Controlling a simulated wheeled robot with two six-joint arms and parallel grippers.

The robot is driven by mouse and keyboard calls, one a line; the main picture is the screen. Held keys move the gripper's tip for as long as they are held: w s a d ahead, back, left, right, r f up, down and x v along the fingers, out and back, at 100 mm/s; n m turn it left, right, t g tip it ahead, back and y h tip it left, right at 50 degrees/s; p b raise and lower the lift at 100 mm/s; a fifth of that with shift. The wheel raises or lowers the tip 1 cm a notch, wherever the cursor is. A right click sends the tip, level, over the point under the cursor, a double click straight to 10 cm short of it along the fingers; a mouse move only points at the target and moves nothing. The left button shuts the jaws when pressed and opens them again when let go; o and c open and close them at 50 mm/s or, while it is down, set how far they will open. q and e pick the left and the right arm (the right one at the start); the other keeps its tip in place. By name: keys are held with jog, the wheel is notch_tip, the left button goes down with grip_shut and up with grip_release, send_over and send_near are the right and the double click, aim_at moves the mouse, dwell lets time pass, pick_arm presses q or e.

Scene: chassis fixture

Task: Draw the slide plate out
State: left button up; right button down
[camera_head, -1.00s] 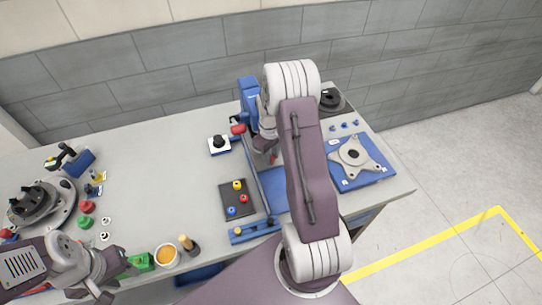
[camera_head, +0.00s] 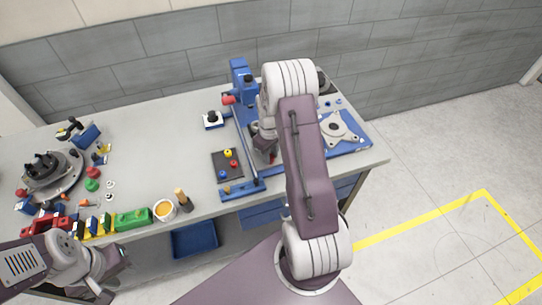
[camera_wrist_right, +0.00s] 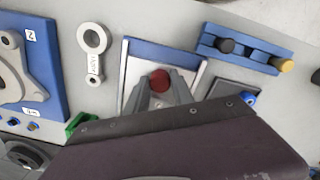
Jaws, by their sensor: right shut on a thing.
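In the head view my right gripper (camera_head: 269,153) is low over the fixture beside a long blue rail (camera_head: 243,140), and my forearm hides much of the plate. My left gripper (camera_head: 116,272) is open and empty at the lower left, in front of the table edge.
A blue bar with black and yellow knobs (camera_wrist_right: 239,48) stands near the plate. A dark button panel (camera_head: 227,166) lies left of the rail. A blue base with a grey flange (camera_head: 340,132) is on the right. Cups and blocks line the front left.

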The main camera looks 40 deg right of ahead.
jog(key=shift+s+f, duration=0.1)
jog(key=shift+s, duration=0.05)
jog(key=c, duration=1.1)
grip_release()
jog(key=shift+s+a, duration=0.1)
jog(key=shift+r, duration=0.45)
notch_tip(320, 180, up, 8)
jog(key=shift+a+r+b, duration=0.1)
jog(key=shift+r+b, duration=0.05)
jog(key=shift+b, duration=0.45)
